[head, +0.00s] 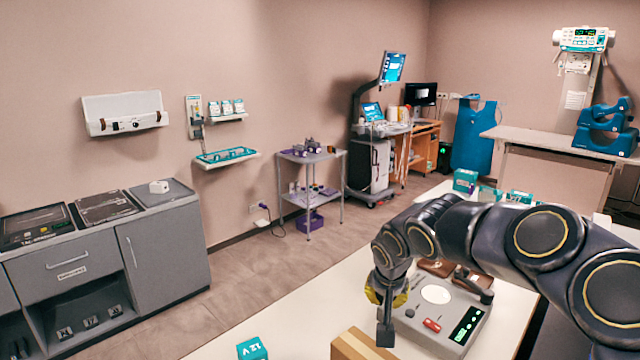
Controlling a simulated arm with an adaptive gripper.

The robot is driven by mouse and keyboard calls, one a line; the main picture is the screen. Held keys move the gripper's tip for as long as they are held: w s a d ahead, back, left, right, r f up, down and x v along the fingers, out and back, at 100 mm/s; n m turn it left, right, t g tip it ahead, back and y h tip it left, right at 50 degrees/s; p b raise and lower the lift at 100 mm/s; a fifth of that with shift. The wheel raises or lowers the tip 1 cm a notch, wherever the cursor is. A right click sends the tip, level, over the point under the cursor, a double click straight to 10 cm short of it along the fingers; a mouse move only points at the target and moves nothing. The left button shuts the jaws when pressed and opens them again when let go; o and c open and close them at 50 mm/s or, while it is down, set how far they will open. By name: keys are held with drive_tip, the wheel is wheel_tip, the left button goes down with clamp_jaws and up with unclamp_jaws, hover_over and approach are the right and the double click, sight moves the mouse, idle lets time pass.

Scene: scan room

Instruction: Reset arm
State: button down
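My arm reaches in from the right side of the head view and bends down over the white table (290,325). My gripper (386,335) points down in front of the left side of a grey device (400,318). The device has a white disc, a red part and a lit green display. The fingertips overlap the wooden block (350,345) in the picture; I cannot tell whether they touch it. The fingers are seen edge-on and dark, so their opening and anything between them do not show.
A teal box marked 12 V (252,348) sits at the table's near left edge. Brown items (436,267) lie behind the device, partly hidden by my arm. Teal boxes (465,180) stand at the table's far end.

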drive_tip(key=s+a+n+g+y, duration=0.1)
drive_tip(key=s+n+g, duration=0.2)
drive_tip(key=s, duration=3.2)
drive_tip(key=g, duration=0.4)
drive_tip(key=shift+s+a+f+n, duration=0.15)
drive_tip(key=shift+s+a+n, duration=0.15)
drive_tip(key=shift+s+n, duration=0.1)
